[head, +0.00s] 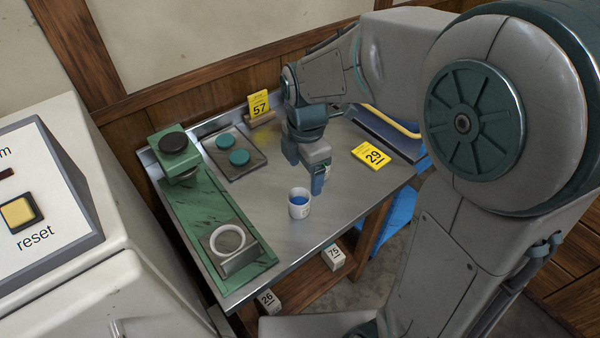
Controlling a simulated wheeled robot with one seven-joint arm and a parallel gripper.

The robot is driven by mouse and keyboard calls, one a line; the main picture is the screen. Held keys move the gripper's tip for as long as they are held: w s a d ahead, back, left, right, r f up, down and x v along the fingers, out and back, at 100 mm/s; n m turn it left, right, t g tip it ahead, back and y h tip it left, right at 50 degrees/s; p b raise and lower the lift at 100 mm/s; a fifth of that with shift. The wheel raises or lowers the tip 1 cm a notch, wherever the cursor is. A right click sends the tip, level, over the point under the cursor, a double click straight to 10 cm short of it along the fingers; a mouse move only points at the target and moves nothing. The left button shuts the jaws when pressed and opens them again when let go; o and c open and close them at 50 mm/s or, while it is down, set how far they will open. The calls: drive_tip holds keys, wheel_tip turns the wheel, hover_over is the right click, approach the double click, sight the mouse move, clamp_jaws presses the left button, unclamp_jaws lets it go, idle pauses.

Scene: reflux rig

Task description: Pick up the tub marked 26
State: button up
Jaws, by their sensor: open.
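A small white tub (299,207) with a blue top or contents stands upright on the metal table (335,200), near its front edge. A mark on its side is too small to read. My gripper (304,170) is open and empty, pointing down just above and behind this tub, apart from it as far as I can tell. A white block or tub marked 26 (268,300) shows below the table's front edge, low at the left. Its lower part and what it rests on are partly hidden.
A green stand (205,220) with a white ring (228,239) lies at the left. A tray (247,166) holds two teal discs. Yellow cards read 57 (259,104) and 29 (371,156). A white piece marked 75 (333,258) is below the table. A reset console (45,200) stands left.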

drive_tip(key=w+a+r+n, duration=0.1)
drive_tip(key=r, duration=0.1)
approach(299, 198)
drive_tip(key=s, duration=0.3)
drive_tip(key=shift+n, duration=0.3)
drive_tip(key=shift+w+a+f+p, duration=0.1)
drive_tip(key=shift+f+p, duration=0.2)
drive_tip(key=shift+f, duration=1.3)
drive_tip(key=shift+w+f+p, duration=0.1)
drive_tip(key=shift+f+p, duration=0.2)
drive_tip(key=shift+f, duration=1.3)
drive_tip(key=shift+c, duration=0.3)
drive_tip(key=c, duration=1)
